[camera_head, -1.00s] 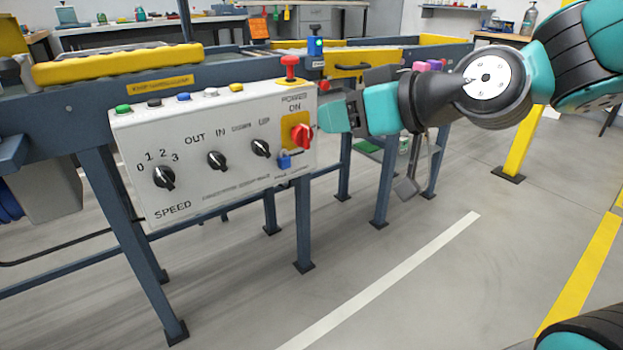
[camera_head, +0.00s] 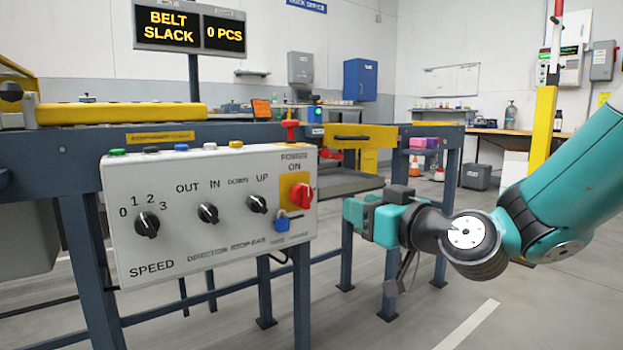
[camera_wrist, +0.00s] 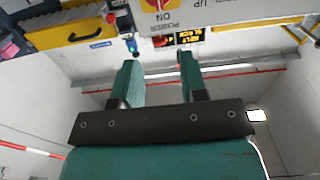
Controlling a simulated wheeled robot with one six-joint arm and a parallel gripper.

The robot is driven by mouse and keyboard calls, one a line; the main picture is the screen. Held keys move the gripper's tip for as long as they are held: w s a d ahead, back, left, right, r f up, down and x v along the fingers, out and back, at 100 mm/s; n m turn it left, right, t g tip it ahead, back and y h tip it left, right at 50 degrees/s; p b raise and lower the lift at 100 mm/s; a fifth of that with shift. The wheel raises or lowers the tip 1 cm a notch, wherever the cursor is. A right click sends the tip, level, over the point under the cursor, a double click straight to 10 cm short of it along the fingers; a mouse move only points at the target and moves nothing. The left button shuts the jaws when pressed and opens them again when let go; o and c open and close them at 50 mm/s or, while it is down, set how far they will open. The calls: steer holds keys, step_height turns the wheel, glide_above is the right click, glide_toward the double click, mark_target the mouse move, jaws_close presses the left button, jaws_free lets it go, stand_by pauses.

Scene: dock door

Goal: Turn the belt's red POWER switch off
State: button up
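The red POWER switch (camera_head: 301,195) sits on a yellow plate at the right end of the white control panel (camera_head: 170,240), under the word ON. In the wrist view the red switch (camera_wrist: 157,4) shows at the top edge, partly cut off. A blue padlock (camera_head: 282,224) hangs just below and left of the switch; I cannot tell what its shackle passes through. My gripper (camera_head: 347,212) is to the right of the panel, a little lower than the switch and apart from it. In the wrist view its teal fingers (camera_wrist: 158,80) are spread with nothing between them.
Black SPEED (camera_head: 146,224), direction and up/down knobs are to the left. A sign (camera_head: 190,28) reads BELT SLACK, 0 PCS. Open floor lies right of the conveyor legs.

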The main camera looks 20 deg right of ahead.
mark_target(308, 189)
steer(key=p+x, duration=1.3)
steer(key=shift+w+a+r, duration=0.1)
steer(key=shift+w+r, duration=0.05)
steer(key=shift+w, duration=0.1)
steer(key=shift+w+a+f+p, duration=0.1)
steer(key=shift+w+f+p, duration=0.05)
steer(key=shift+w+p, duration=0.2)
steer(key=shift+w+a+f+p, duration=0.1)
steer(key=shift+w+a+p, duration=0.1)
steer(key=shift+w, duration=0.15)
steer(key=shift+d, duration=0.1)
jaws_close()
